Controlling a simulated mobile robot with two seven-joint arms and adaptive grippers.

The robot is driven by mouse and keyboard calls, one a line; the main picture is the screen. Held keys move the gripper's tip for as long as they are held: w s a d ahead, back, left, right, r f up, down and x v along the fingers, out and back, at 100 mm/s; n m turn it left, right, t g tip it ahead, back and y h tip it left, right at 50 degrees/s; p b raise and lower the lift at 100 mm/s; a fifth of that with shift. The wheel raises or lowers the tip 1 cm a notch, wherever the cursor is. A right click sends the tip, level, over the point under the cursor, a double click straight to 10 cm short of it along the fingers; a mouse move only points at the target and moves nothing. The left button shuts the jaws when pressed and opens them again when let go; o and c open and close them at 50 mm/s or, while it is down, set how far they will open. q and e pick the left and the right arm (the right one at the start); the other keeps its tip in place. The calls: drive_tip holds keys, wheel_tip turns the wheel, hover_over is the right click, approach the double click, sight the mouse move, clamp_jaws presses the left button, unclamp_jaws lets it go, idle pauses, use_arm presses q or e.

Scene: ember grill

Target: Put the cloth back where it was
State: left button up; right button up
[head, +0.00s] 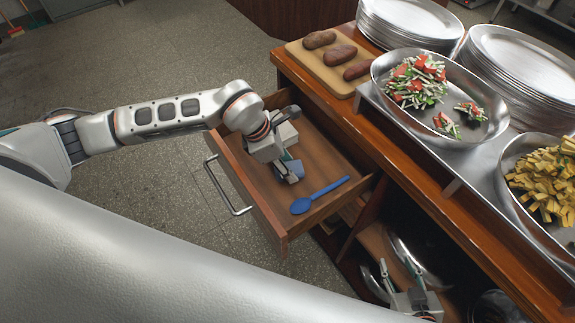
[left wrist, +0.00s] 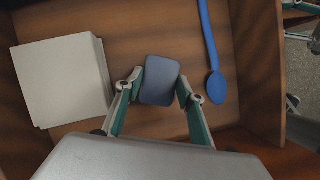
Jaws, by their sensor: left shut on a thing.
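The cloth (left wrist: 160,80), a small blue-grey folded pad, is between the two fingers of my left gripper (left wrist: 160,92) in the left wrist view. My left gripper (head: 290,170) is shut on it inside the open wooden drawer (head: 240,192). In the head view the cloth (head: 293,166) is partly covered by the gripper. I cannot tell whether it touches the drawer floor. My right gripper (head: 402,275) is low at the bottom right, by the cabinet opening, with its fingers apart and nothing seen between them.
A blue spoon (head: 319,196) lies in the drawer, right of the cloth. A pale square stack (left wrist: 62,80) lies left of it in the wrist view.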

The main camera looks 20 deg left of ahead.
use_arm(q)
drive_tip(key=shift+f, duration=0.25)
drive_tip(key=o, duration=1)
drive_tip(key=shift+f, duration=0.1)
drive_tip(key=v, duration=1.2)
